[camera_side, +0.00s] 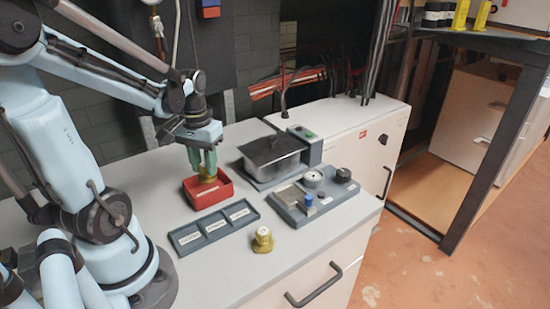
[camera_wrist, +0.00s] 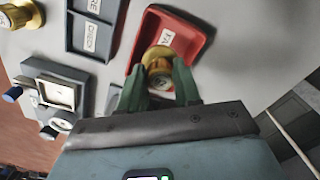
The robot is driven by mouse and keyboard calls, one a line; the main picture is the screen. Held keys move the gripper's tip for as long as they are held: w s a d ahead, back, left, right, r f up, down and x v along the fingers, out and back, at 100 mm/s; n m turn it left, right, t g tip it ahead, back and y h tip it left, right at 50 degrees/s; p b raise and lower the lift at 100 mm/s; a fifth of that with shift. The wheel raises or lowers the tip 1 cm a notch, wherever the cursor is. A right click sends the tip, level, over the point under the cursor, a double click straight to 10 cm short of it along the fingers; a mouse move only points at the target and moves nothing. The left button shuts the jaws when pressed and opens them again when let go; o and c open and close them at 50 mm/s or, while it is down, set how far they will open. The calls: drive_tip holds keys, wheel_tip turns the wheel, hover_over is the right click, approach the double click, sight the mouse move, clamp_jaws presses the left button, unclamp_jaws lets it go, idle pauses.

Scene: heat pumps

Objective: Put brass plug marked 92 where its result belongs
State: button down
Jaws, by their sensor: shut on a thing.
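My gripper (camera_side: 206,172) is shut on a brass plug (camera_side: 208,180), low over or inside the red tray (camera_side: 225,194). In the wrist view my green fingers (camera_wrist: 158,75) close on either side of the plug (camera_wrist: 158,58). The red tray (camera_wrist: 187,24) has a white label that seems to begin "FA". I cannot tell whether the plug touches the tray floor, and its number is not readable. A second brass plug (camera_side: 262,240) with a pale label stands on the counter; it shows at the wrist view's corner (camera_wrist: 22,14).
A grey tray (camera_side: 213,228) with three labelled compartments lies in front of the red tray, with no plug in it. A grey device with a lidded metal tank (camera_side: 271,156) and a gauge fixture (camera_side: 313,197) stand to the right. The counter's front left is clear.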

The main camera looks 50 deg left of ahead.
sight(206, 177)
drive_tip(key=shift+a+f, duration=0.1)
drive_tip(key=shift+f, duration=2)
drive_tip(key=c, duration=1.1)
unclamp_jaws()
drive_tip(key=shift+f, duration=0.15)
wheel_tip(206, 177, up, 12)
drive_tip(key=shift+r, duration=0.1)
drive_tip(key=w+d+m+t, duration=0.2)
drive_tip(key=d, duration=0.3)
drive_tip(key=w+d+f+m+t, duration=0.1)
drive_tip(key=w+d+m+t, duration=0.1)
drive_tip(key=d, duration=0.4)
drive_tip(key=w+d+m+t, duration=0.2)
drive_tip(key=d+t, duration=0.1)
drive_tip(key=d, duration=0.2)
drive_tip(key=shift+w+d+f+m, duration=0.1)
drive_tip(key=shift+d+f+m, duration=0.15)
drive_tip(key=shift+m, duration=0.15)
drive_tip(key=shift+a, duration=0.1)
